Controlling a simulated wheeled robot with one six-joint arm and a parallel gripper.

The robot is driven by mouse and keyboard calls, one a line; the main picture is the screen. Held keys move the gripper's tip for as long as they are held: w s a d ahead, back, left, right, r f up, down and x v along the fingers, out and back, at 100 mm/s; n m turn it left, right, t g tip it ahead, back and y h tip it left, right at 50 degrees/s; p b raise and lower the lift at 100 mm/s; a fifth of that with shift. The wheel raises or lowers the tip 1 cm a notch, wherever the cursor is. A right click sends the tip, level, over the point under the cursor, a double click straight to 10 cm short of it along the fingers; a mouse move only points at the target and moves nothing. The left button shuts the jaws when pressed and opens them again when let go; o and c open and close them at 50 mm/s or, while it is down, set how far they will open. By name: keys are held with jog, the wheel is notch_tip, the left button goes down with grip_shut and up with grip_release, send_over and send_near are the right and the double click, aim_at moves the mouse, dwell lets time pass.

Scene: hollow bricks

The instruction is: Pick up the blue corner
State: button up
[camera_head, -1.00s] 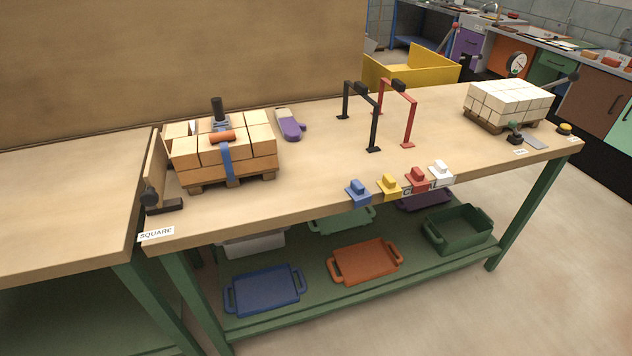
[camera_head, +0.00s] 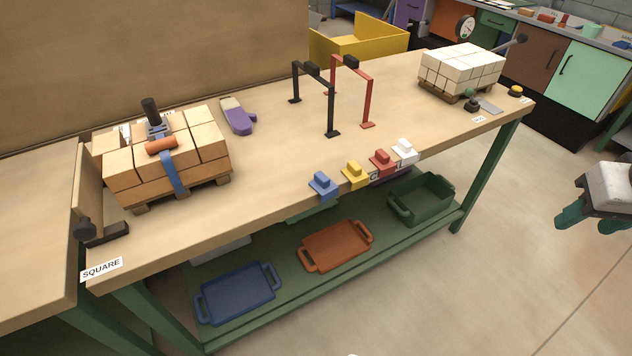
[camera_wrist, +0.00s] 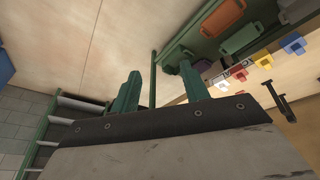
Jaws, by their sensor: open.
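The blue corner (camera_head: 323,185) is a small blue block with a raised knob on the bench's front edge. It is the leftmost in a row with a yellow corner (camera_head: 355,174), a red corner (camera_head: 383,162) and a white corner (camera_head: 404,151). The blue corner also shows at the upper right of the wrist view (camera_wrist: 294,45). My gripper (camera_head: 588,225) is at the right edge of the head view, over the floor and well apart from the corners. In the wrist view its green fingers (camera_wrist: 161,88) are spread, with nothing between them.
A strapped brick stack (camera_head: 205,142) on a pallet stands left on the bench. Black (camera_head: 330,105) and red (camera_head: 368,95) frames stand behind the corners. A pale brick stack (camera_head: 460,68) is at the far right end. Trays (camera_head: 238,293) lie on the lower shelf. Floor at right is clear.

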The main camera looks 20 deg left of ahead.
aim_at(324, 178)
jog(key=w+a+f+n+t+y, duration=0.2)
jog(key=w+a+f, duration=0.2)
jog(key=w+a, duration=0.35)
jog(key=w+a+f+n+t+y, duration=0.1)
jog(key=w+a+f+n+t, duration=0.2)
jog(key=w+a, duration=0.45)
jog(key=a+f+n+y, duration=0.1)
jog(key=a+f+y, duration=0.2)
jog(key=a, duration=0.6)
jog(key=a+f+n+g+y, duration=0.1)
jog(key=a+f+n+y, duration=0.1)
jog(key=a+f, duration=0.4)
jog(key=a+f+n+y, duration=0.1)
jog(key=a+f+y, duration=0.2)
jog(key=a, duration=1)
jog(key=shift+s+f+n+g+y, duration=0.1)
jog(key=shift+f+n+g+y, duration=0.25)
jog(key=shift+f, duration=0.5)
jog(key=shift+d, duration=0.1)
jog(key=shift+c, duration=0.3)
grip_shut()
